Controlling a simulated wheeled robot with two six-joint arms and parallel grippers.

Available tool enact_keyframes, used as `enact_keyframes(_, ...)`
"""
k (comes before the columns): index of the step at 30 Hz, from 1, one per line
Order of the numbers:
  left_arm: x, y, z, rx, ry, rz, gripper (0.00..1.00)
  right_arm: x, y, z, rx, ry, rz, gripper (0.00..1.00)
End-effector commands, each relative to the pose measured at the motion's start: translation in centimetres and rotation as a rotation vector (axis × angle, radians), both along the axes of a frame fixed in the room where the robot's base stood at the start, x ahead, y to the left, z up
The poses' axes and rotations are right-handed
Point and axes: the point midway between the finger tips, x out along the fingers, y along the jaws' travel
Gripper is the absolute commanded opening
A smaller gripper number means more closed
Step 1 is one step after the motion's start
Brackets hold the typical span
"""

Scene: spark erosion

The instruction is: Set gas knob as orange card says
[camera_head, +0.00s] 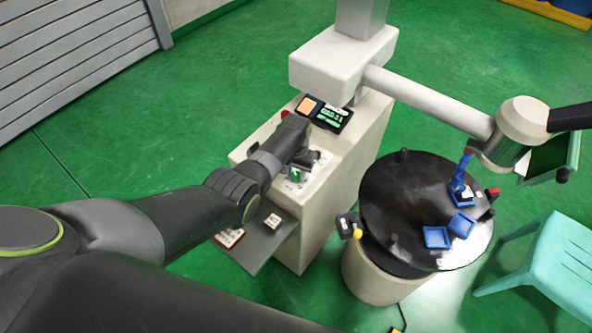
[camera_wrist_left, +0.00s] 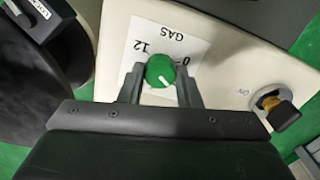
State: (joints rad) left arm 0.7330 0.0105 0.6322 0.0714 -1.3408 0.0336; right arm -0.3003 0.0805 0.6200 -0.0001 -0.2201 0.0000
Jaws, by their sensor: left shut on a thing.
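The green gas knob (camera_wrist_left: 160,70) stands on a white label plate (camera_wrist_left: 195,42) marked GAS. Numbers 12 and a partly hidden 0 show around it. A short white mark sits on the knob's lower right side in the left wrist view. My left gripper (camera_wrist_left: 160,82) is shut on the knob, one finger on each side. In the head view the knob (camera_head: 295,176) shows small and green at the end of my left arm. The orange card (camera_head: 307,106) is beside a dark display at the top of the cabinet; its writing is too small to read. My right gripper is not in view.
A switch (camera_wrist_left: 278,108) labelled ON is right of the plate in the left wrist view. A round black table (camera_head: 400,200) with blue trays (camera_head: 436,238) stands to the cabinet's right. A grey shelf (camera_head: 255,240) projects at the front. A teal chair (camera_head: 550,265) is far right.

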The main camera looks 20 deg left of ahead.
Motion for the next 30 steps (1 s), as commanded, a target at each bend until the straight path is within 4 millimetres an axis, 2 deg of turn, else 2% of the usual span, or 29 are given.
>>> enact_keyframes(21,0.1,0.0,0.1,-0.001,-0.003,-0.674,0.08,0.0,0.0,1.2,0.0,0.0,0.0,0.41)
enact_keyframes(30,0.1,0.0,0.1,0.0,-0.004,-0.89,0.08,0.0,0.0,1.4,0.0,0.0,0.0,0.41)
